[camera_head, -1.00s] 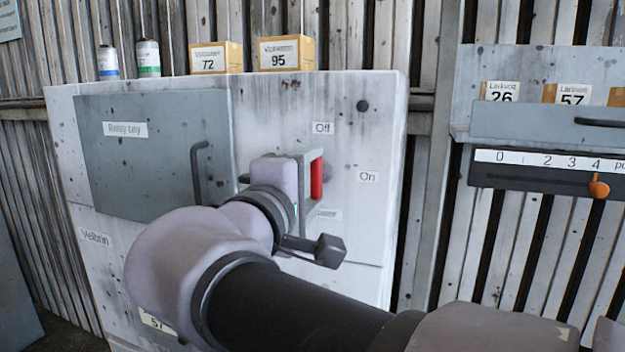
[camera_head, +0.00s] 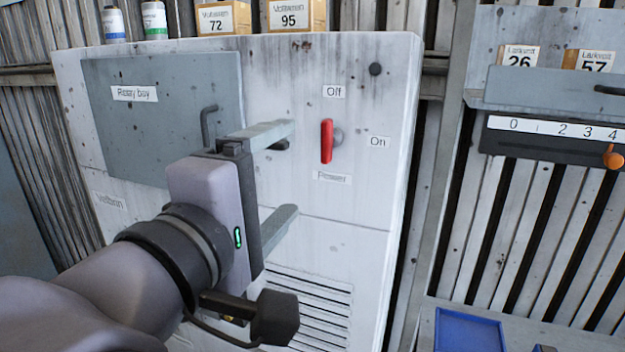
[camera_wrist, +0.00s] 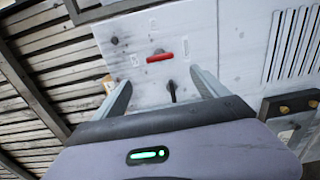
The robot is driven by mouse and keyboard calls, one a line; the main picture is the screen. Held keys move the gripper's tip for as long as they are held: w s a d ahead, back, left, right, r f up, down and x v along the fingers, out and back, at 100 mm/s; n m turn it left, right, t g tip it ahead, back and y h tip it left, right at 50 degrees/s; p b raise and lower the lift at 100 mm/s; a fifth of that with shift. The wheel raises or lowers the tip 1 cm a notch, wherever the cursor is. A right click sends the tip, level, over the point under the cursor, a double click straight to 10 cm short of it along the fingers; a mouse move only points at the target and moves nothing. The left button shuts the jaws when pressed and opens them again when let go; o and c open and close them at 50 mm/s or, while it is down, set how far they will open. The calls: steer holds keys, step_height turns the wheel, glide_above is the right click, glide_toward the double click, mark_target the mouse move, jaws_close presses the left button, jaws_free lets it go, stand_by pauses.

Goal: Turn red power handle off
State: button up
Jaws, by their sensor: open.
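The red power handle (camera_head: 327,141) stands upright on the front of the white cabinet, its grip on the left of a round grey hub. The Off label (camera_head: 334,91) is above it, the On label (camera_head: 378,141) to its right and the Power label (camera_head: 331,177) below. My gripper (camera_head: 289,172) is open and empty, its two fingers pointing at the cabinet, left of and below the handle and apart from it. In the wrist view the red handle (camera_wrist: 160,57) lies sideways beyond the open fingers, roughly between them.
A grey relay bay door (camera_head: 150,120) with a dark bar handle (camera_head: 208,127) is left of the power handle. A vent grille (camera_head: 310,305) is below. Boxes (camera_head: 296,15) and cans stand on the cabinet. A slider panel (camera_head: 555,140) and a blue tray (camera_head: 468,330) are at the right.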

steer(key=v, duration=0.4)
steer(key=shift+s, duration=0.2)
steer(key=d+f+m+g+b, duration=0.3)
steer(key=d+f+g, duration=0.2)
steer(key=d+f, duration=0.5)
steer(key=d+f+m+g+b, duration=0.2)
steer(key=d+f+g, duration=0.35)
steer(key=f, duration=0.75)
steer(key=s+f+m+y+b, duration=0.3)
steer(key=f+m, duration=0.3)
steer(key=f, duration=0.2)
steer(key=s+f+m+y+b, duration=0.3)
steer(key=f+m+y, duration=0.2)
steer(key=f+m, duration=0.2)
steer(key=shift+s+d+f+m+g+b, duration=0.35)
steer(key=shift+d+f, duration=0.1)
steer(key=shift+f, duration=0.25)
